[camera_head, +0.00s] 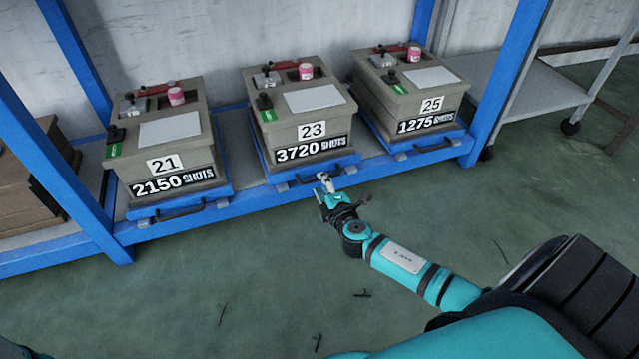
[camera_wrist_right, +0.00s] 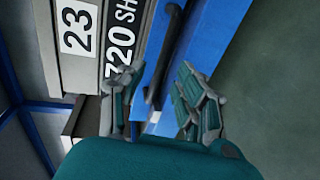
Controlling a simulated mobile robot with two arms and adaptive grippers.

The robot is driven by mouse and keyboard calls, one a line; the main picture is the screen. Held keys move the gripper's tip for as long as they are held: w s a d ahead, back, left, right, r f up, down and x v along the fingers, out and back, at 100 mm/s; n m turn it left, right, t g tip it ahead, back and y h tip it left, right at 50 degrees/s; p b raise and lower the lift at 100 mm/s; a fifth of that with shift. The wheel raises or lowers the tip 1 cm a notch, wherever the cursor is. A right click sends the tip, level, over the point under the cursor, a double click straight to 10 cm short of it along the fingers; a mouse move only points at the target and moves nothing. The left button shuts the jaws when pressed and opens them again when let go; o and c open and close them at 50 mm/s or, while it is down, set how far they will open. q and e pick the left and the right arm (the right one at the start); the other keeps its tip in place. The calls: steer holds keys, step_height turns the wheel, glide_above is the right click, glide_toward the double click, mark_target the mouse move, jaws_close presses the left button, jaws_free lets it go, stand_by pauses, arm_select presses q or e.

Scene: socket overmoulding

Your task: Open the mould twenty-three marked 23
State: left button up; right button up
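Mould 23 (camera_head: 312,128) is a brown box in the middle of the blue rack, marked "23" and "3720 SHOTS". Its lid looks shut, with a white plate, a pink pot and a black knob on top. It sits on a blue tray (camera_head: 268,162) with a dark handle (camera_head: 310,178) along the front. My right gripper (camera_head: 323,184) is just in front of that handle. In the right wrist view the gripper (camera_wrist_right: 158,75) has its fingers spread, with the handle (camera_wrist_right: 168,45) showing between them; whether they touch it is unclear. My left gripper is out of view.
Mould 21 (camera_head: 165,160) stands to the left and mould 25 (camera_head: 420,105) to the right, each on a blue tray. Blue rack posts (camera_head: 505,80) frame them. A grey wheeled table (camera_head: 530,90) stands at the right. The green floor (camera_head: 220,275) in front is mostly clear.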

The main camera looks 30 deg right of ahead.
steer(key=shift+b+x, duration=0.55)
steer(key=shift+x, duration=1.25)
jaws_close()
